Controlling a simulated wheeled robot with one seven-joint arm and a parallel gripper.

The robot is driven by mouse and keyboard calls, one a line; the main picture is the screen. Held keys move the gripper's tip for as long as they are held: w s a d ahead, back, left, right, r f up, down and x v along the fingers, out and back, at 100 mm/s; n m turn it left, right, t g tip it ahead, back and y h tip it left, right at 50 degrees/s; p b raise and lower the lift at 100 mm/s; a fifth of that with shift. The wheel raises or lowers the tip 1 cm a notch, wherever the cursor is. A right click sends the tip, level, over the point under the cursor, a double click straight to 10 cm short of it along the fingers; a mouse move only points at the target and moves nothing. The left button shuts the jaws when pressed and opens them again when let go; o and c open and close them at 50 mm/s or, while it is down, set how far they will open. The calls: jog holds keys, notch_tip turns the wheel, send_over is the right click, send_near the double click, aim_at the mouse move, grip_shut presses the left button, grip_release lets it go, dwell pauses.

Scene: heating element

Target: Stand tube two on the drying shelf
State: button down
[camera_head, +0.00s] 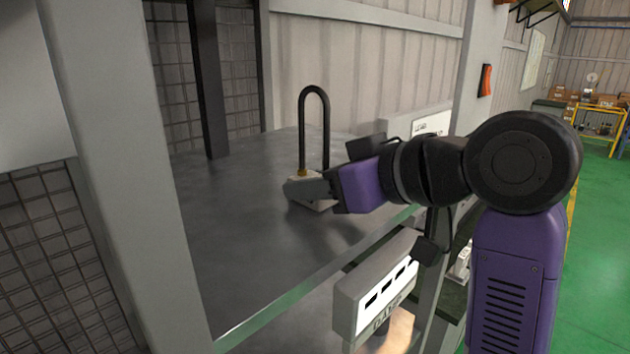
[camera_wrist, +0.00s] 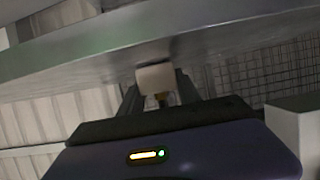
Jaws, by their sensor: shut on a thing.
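The tube (camera_head: 326,125) is a black U-shaped heating element with a brass fitting and a pale block at its foot. It stands upright, loop up, over the grey metal drying shelf (camera_head: 240,240). My gripper (camera_head: 305,188) comes in from the right and is shut on the pale block at the foot. In the wrist view, the block (camera_wrist: 156,78) shows between the fingers of my gripper (camera_wrist: 158,92), close against the shelf (camera_wrist: 70,58). I cannot tell whether the foot touches the shelf. No number on the tube is readable.
A grey post (camera_head: 130,150) stands at the shelf's left front, and a dark post (camera_head: 208,80) at its back left. A white labelled box (camera_head: 375,285) hangs below the front edge. The shelf's left and front surface is bare.

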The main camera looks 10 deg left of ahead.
jog(key=shift+f, duration=0.1)
jog(key=c, duration=0.8)
grip_release()
jog(key=shift+c, duration=0.2)
jog(key=b+v, duration=0.3)
jog(key=v, duration=0.9)
